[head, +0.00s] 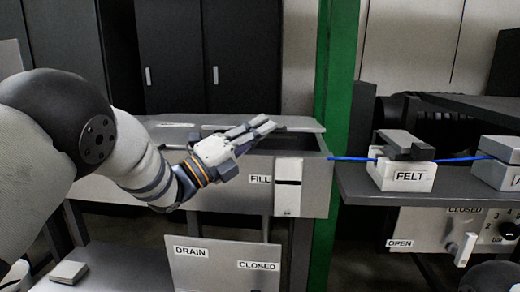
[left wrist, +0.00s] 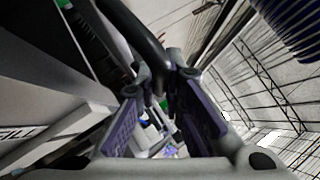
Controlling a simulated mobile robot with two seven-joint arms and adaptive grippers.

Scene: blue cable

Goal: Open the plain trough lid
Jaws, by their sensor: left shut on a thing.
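The trough (head: 240,196) is a long grey box with a FILL label in the head view. Its plain grey lid (head: 298,123) lies along the top at the back. A dark gap shows between the lid and the trough's front wall at the right end. My left gripper (head: 258,132) is over the trough's top, its fingers pointing right. In the left wrist view, a dark curved handle (left wrist: 143,38) runs between the fingers of my left gripper (left wrist: 157,88), which is shut on it. The fingers hide the handle in the head view. My right gripper is not in view.
A green post (head: 336,90) stands at the trough's right end. A blue cable (head: 458,160) runs right from there through a FELT block (head: 405,177) on a grey shelf (head: 425,188). A DRAIN panel (head: 222,268) is below. Dark cabinets (head: 240,55) stand behind.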

